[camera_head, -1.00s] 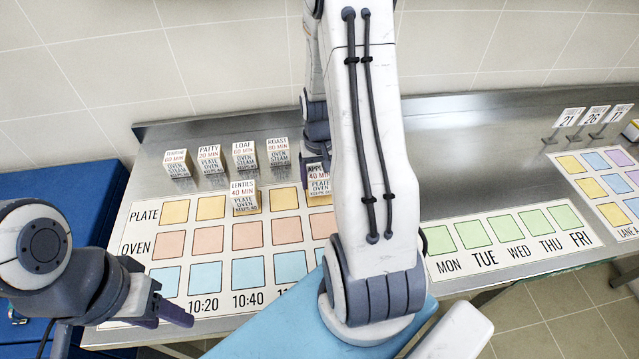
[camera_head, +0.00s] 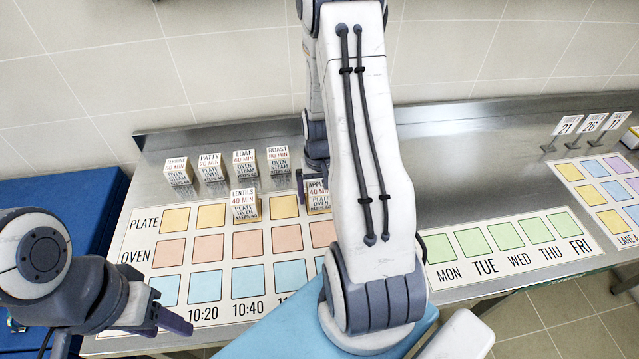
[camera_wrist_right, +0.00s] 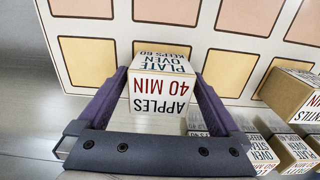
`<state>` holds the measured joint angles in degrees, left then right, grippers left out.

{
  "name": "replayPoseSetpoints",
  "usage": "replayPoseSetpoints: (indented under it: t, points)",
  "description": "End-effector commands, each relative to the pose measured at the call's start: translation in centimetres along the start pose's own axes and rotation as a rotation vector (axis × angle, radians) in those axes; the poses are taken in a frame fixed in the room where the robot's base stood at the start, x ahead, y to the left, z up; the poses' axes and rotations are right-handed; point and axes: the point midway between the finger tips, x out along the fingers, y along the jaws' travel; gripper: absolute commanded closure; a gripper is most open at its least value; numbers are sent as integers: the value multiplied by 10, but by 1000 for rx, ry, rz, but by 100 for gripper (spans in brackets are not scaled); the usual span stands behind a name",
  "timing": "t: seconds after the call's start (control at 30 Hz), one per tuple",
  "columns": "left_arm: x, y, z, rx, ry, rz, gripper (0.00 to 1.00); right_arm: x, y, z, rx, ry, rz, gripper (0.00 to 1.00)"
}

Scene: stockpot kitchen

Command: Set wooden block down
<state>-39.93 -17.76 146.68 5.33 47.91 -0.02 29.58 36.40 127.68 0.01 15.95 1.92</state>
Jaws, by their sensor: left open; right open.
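The wooden block labelled APPLES 40 MIN (camera_head: 318,201) stands upright on the yellow square of the PLATE row, right of the LENTILS block (camera_head: 244,205). It also shows in the right wrist view (camera_wrist_right: 160,92), between the two fingers of my right gripper (camera_wrist_right: 165,78). Those fingers are apart, with a visible gap on at least the right side of the block. In the head view my right arm hides part of the board and most of that gripper. My left gripper (camera_head: 172,309) is open and empty over the board's lower left corner.
Several labelled blocks, such as PATTY (camera_head: 210,168) and ROAST (camera_head: 278,160), stand in a row behind the board (camera_head: 135,236). A weekday strip with green squares (camera_head: 504,236) lies to the right. Small number signs (camera_head: 566,126) stand at the far right.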

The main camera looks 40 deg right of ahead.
Motion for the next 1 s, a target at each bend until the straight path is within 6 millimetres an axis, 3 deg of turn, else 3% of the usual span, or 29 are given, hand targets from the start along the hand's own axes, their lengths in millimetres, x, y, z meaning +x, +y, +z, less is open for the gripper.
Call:
replayPoseSetpoints:
  t: [0.6, 0.9, 1.0]
  points:
    - [8, -1, 0, 0, 0, 0, 50, -109, 0, -1, 0, 4, 0, 0]
    - [8, -1, 0, 0, 0, 0, 50, -120, -1, 0, -2, 1, 0, 0]
    - [8, -1, 0, 0, 0, 0, 50, -124, -14, 5, -40, 3, -2, 0]
